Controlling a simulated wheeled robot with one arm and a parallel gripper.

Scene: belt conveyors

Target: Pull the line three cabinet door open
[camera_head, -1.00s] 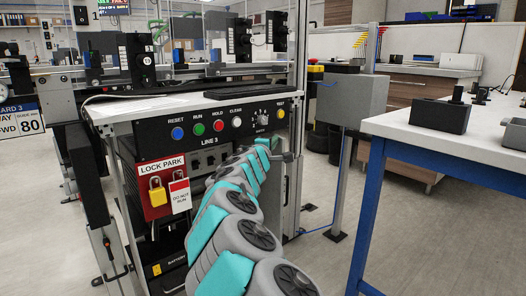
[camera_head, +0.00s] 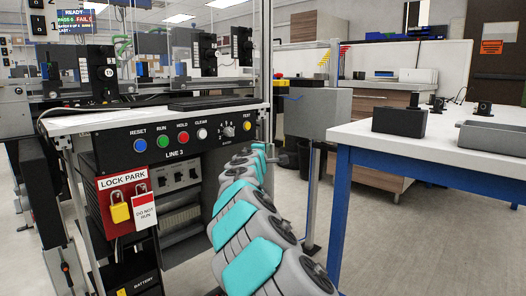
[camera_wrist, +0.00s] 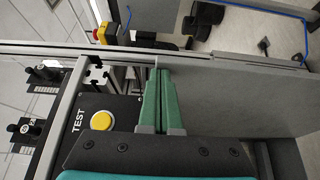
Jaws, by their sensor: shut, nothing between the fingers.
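A grey box (camera_head: 318,114) on a post stands just right of the LINE 3 console (camera_head: 172,154) in the head view. It may be the line three cabinet; no lettering on it is readable. My arm reaches past the console's right end toward it, and my gripper's fingertips are hard to make out there. In the wrist view my gripper (camera_wrist: 161,75) has its two green fingers together with nothing between them. The fingertips are beside a large grey panel (camera_wrist: 235,100) on the right. I cannot tell whether they touch it, or whether it is the door.
The console has a yellow TEST button (camera_head: 247,127), also close left of my fingers in the wrist view (camera_wrist: 102,121). A red lock park board (camera_head: 125,205) hangs on its front. A white table (camera_head: 450,138) with blue legs stands at right. Floor shows between them.

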